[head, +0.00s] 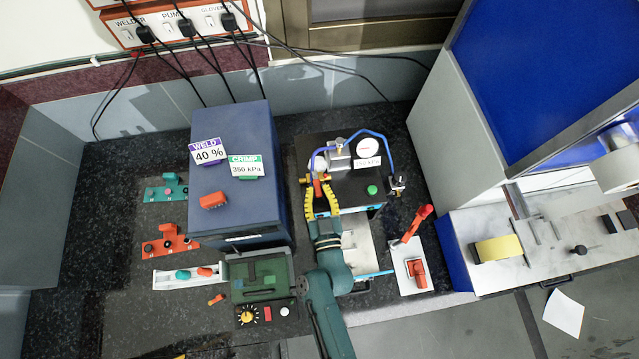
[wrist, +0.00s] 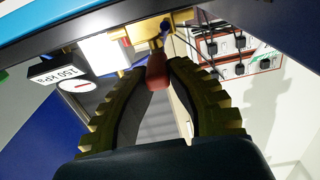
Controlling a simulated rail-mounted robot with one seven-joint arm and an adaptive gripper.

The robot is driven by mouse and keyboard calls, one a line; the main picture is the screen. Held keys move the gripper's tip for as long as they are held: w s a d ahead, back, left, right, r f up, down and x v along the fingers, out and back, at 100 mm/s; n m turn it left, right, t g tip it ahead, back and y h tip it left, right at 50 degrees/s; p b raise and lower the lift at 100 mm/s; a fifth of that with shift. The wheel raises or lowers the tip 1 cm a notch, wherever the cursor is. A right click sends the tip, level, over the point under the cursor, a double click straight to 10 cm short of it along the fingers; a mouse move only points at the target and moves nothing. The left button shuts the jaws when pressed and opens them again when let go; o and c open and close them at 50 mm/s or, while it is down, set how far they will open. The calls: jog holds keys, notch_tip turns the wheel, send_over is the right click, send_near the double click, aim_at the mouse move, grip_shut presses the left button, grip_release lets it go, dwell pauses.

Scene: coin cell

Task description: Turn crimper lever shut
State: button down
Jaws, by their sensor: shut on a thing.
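A black machine (head: 345,190) with a blue hose, a round gauge and a 150 kPa label stands in the middle of the bench. A small red lever handle (head: 318,187) on brass fittings is at its left side. In the wrist view the red handle (wrist: 157,72) points toward me from a brass block. My gripper (head: 321,192), with ribbed yellow fingers, is shut around this handle. It also shows in the wrist view (wrist: 162,65). The fingers partly hide the lever in the head view.
A blue box (head: 235,130) with WELD 40 % and CRIMP 350 kPa cards stands close left. A red lever on a white base (head: 410,265) stands to the right. A green unit (head: 260,275) with knobs is front left. A grey cabinet (head: 450,140) bounds the right side.

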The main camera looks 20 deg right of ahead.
jog(key=shift+a+f+p, duration=0.1)
jog(key=shift+f+p, duration=0.1)
jog(key=shift+p, duration=0.5)
jog(key=c, duration=1)
grip_release()
jog(key=shift+r, duration=0.1)
jog(key=shift+o, duration=0.2)
jog(key=v, duration=1.2)
jog(key=shift+w+a+r, duration=0.1)
